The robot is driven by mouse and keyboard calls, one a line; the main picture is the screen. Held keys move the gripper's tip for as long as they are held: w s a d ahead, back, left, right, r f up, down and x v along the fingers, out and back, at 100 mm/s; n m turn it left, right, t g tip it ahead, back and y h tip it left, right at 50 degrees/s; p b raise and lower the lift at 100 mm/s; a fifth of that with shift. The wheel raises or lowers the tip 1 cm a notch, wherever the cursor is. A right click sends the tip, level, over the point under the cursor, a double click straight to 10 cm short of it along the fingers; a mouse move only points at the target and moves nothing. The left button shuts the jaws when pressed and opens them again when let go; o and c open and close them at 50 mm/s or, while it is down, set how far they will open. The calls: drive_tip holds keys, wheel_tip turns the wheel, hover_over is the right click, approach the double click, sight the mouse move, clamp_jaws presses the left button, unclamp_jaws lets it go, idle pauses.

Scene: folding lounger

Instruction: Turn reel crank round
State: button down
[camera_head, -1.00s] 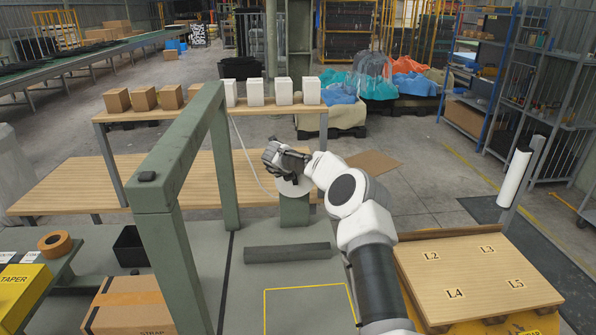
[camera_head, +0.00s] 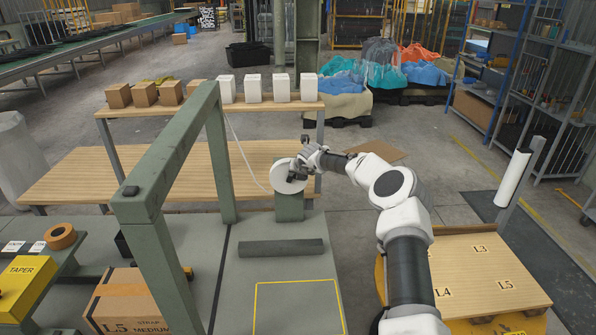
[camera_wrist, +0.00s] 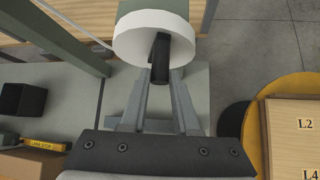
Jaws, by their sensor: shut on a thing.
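My gripper (camera_wrist: 161,80) is shut on this handle, with one finger on each side. In the head view my gripper (camera_head: 301,172) is at the right part of the reel face. It hides part of the crank there.
A green frame (camera_head: 160,165) stands left of the reel, and a dark bar (camera_head: 282,247) lies in front. A wooden bench (camera_head: 90,180) is behind. A labelled wooden board (camera_head: 500,265) lies at right, beside my arm. A taped carton (camera_head: 125,305) is at front left.

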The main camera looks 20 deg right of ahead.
drive_tip(key=shift+d+f, duration=0.1)
drive_tip(key=shift+d, duration=0.05)
drive_tip(key=c, duration=0.7)
unclamp_jaws()
drive_tip(key=shift+o, duration=0.2)
drive_tip(key=shift+s, duration=0.1)
drive_tip(key=b+v, duration=0.2)
drive_tip(key=v, duration=1.5)
drive_tip(key=shift+s, duration=0.1)
